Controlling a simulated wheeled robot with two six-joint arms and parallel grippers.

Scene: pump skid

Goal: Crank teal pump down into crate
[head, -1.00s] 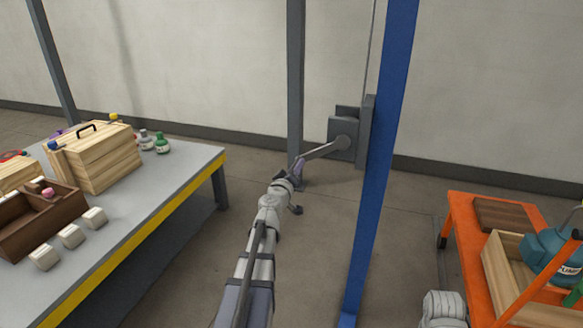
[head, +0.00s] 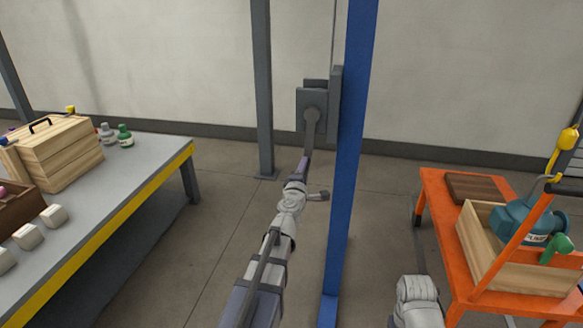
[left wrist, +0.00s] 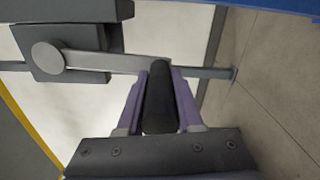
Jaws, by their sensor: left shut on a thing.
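My left gripper (head: 304,166) is shut on the black handle (left wrist: 160,98) of the winch crank. The grey crank arm (head: 312,128) hangs almost straight down from its round hub on the grey winch box (head: 310,96). The teal pump (head: 516,217) is at the right, at the wooden crate (head: 472,236). The crate's walls and an orange bar hide its lower part, so I cannot tell whether it touches the bottom. A yellow hook block (head: 567,139) is above the pump. My right gripper is out of view.
The winch is mounted by a blue post (head: 346,190), close right of my left arm. The orange cart (head: 432,200) carries the crate and a brown board (head: 470,188). A grey table (head: 130,180) with wooden boxes and bottles stands left. Open floor lies between.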

